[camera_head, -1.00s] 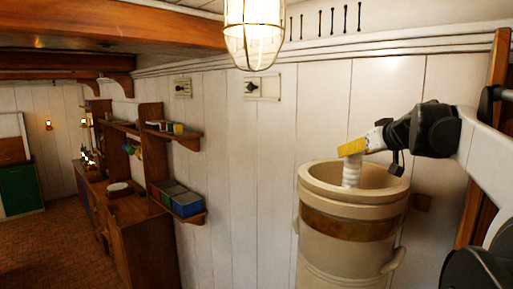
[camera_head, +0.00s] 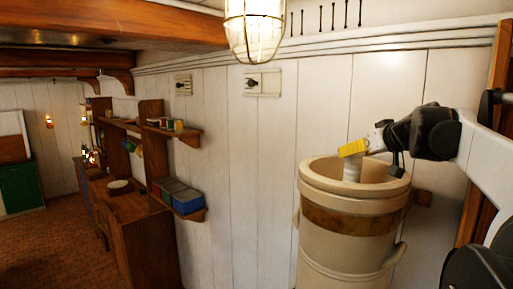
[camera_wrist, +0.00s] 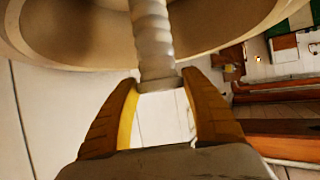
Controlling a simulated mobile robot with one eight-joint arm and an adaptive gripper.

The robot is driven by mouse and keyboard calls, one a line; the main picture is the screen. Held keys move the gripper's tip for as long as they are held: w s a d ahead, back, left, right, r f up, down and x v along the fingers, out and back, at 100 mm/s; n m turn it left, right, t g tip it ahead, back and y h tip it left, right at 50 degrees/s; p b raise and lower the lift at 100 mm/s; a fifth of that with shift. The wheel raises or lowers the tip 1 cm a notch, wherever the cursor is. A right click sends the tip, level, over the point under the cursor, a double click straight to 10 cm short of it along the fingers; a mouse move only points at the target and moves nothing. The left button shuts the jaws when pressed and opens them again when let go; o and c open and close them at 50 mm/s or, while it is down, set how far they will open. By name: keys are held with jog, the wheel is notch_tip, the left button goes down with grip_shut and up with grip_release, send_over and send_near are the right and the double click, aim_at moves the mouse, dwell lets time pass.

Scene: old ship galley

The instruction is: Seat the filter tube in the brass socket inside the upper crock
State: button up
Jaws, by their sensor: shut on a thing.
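The upper crock (camera_head: 350,247) is a tall cream stoneware cylinder with a brown band, open at the top, at the right of the head view. Its rim also shows in the wrist view (camera_wrist: 75,58). My gripper (camera_head: 352,152) is at the crock's mouth, with yellow fingers. It is shut on the pale ribbed filter tube (camera_wrist: 152,42), which shows between the fingers in the wrist view. In the head view the tube (camera_head: 352,172) hangs from the fingers down into the crock, its lower end hidden by the rim. The brass socket is hidden inside the crock.
A caged lamp (camera_head: 254,25) hangs from the ceiling at upper middle. The white plank wall (camera_head: 240,180) is behind the crock. A wooden dresser with shelves (camera_head: 145,240) stands at the left, well apart. The crock has a side handle (camera_head: 396,255).

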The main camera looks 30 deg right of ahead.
jog(key=shift+f+b, duration=0.7)
jog(key=shift+f, duration=0.6)
jog(key=o, duration=1.4)
jog(key=shift+c, duration=0.2)
jog(key=shift+r, duration=0.1)
notch_tip(320, 180, up, 10)
jog(key=shift+f, duration=0.1)
